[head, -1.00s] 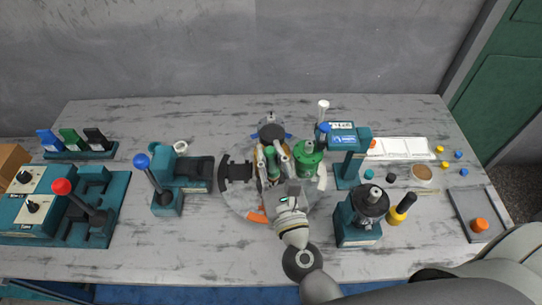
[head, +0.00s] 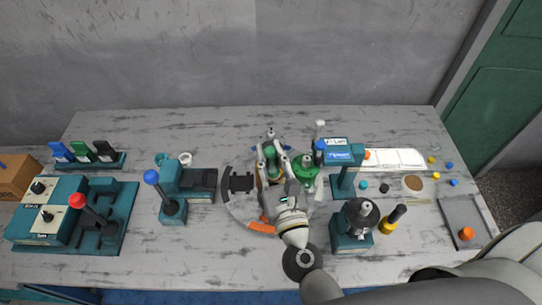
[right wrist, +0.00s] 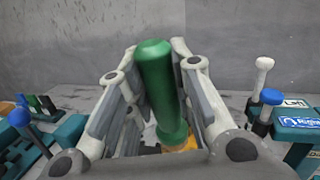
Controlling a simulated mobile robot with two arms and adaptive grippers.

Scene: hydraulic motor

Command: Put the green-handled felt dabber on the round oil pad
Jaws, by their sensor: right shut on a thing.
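The green-handled felt dabber (right wrist: 160,85) stands between the fingers of my right gripper (right wrist: 150,100), its handle slightly tilted in the right wrist view. In the head view my right gripper (head: 272,158) is shut on it above the round grey turntable (head: 240,211), and the green handle (head: 268,153) shows between the fingers. The dabber's felt end is hidden. A round brown pad (head: 413,183), which looks like the oil pad, lies on the right part of the table, well away from the gripper. My left gripper is not in view.
A green container (head: 306,172) stands close right of the gripper. A teal stand (head: 345,180) and a teal press (head: 352,238) stand between the gripper and the pad. A yellow-based black-handled tool (head: 392,220) and small coloured pieces are near the pad. Lever units stand at left.

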